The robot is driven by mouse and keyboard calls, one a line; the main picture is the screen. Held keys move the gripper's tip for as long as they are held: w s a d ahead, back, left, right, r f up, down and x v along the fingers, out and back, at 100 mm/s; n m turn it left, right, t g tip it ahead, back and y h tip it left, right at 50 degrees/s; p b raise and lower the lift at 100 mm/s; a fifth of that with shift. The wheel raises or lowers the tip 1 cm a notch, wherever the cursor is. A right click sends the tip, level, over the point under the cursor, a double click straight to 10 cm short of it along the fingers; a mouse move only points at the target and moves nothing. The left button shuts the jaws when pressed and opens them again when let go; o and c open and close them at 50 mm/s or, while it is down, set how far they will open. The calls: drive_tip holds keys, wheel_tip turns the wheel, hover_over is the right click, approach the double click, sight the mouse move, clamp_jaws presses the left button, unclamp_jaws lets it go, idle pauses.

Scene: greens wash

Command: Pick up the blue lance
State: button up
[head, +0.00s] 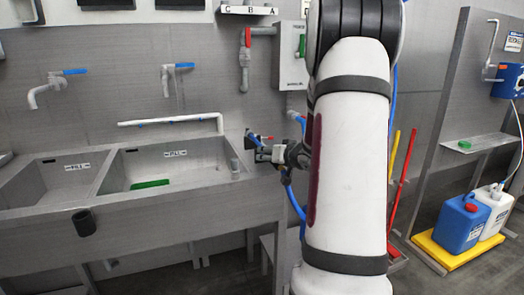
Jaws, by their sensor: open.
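A small blue piece (251,136) with a red bit beside it shows at the wall, just above and left of my gripper. It may be part of the blue lance, but it is too small to tell. A blue hose (292,203) hangs below my gripper and runs partly behind my arm. My gripper (262,153) points left near the right end of the sink, with its jaws open. I cannot tell whether it touches the blue piece. My white arm hides much of the wall behind it.
A two-basin steel sink (104,172) stands left, with a green item (150,184) in its right basin. A white pipe (170,122) runs above it. A grey box (291,55) is on the wall. A yellow tray (432,252) with blue and white canisters stands right.

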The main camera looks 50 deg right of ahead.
drive_tip(key=c, duration=0.8)
drive_tip(key=shift+r, duration=0.1)
drive_tip(key=shift+s+r+p, duration=0.1)
drive_tip(key=shift+r+p, duration=0.85)
drive_tip(key=shift+r, duration=0.95)
drive_tip(key=s+a+r+p, duration=0.1)
drive_tip(key=s+a+p, duration=0.25)
drive_tip(key=s, duration=1.15)
drive_tip(key=shift+s+a+r+p, duration=0.1)
drive_tip(key=shift+a+r+p, duration=0.05)
drive_tip(key=shift+r+p, duration=1.15)
drive_tip(key=shift+s+a+r+p, duration=0.1)
drive_tip(key=shift+r+p, duration=1.1)
drive_tip(key=shift+r, duration=0.1)
